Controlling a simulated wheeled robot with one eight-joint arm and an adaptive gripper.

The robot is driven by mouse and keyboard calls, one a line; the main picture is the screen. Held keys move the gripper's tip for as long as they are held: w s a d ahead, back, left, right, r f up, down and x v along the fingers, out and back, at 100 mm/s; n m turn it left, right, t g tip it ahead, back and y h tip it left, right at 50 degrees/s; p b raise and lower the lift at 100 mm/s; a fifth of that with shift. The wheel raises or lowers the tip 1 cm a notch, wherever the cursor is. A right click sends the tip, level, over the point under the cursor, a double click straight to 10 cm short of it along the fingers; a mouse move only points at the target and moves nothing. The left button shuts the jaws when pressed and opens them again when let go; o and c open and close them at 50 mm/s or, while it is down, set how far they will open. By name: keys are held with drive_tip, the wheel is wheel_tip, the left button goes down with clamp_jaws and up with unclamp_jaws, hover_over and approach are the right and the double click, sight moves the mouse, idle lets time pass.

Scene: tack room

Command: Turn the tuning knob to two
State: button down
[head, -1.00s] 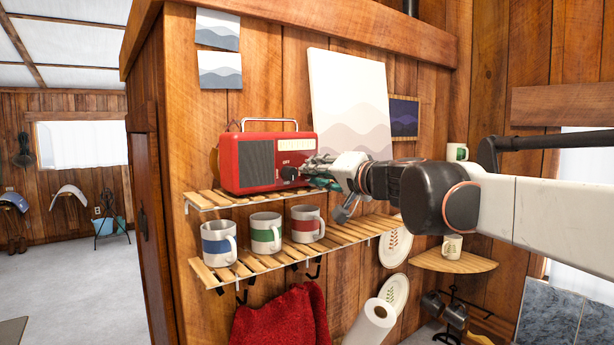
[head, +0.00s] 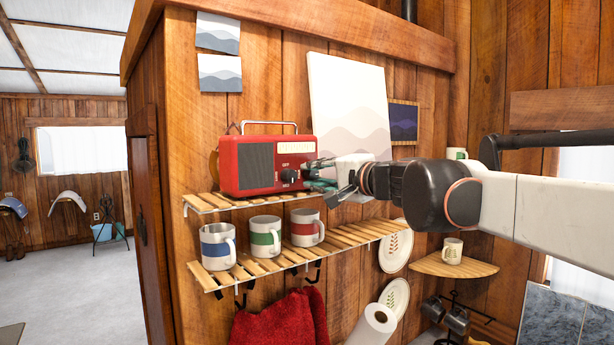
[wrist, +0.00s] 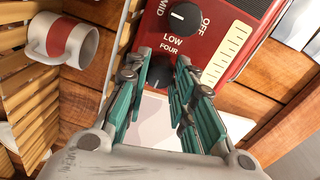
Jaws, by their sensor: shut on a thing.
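The red radio (head: 255,165) stands on the upper slatted shelf, with a grey speaker grille and a pale dial scale. A black knob with a white pointer line (wrist: 183,17) sits beside OFF and LOW labels, clear of my fingers. It also shows in the head view (head: 288,175). My gripper (head: 314,177) reaches the radio's right front from the right. In the wrist view my gripper (wrist: 163,62) has its green fingers shut on this second knob.
Several mugs, one blue-banded (head: 218,246), one green-banded (head: 265,236) and one red-banded (head: 307,228), stand on the lower slatted shelf (head: 360,235). A mountain picture (head: 345,95) leans behind my gripper. A red cloth (head: 280,325) hangs below.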

drive_tip(key=c, duration=1.6)
unclamp_jaws()
drive_tip(key=v, duration=0.7)
drive_tip(key=shift+s, duration=0.2)
drive_tip(key=shift+d+f, duration=0.1)
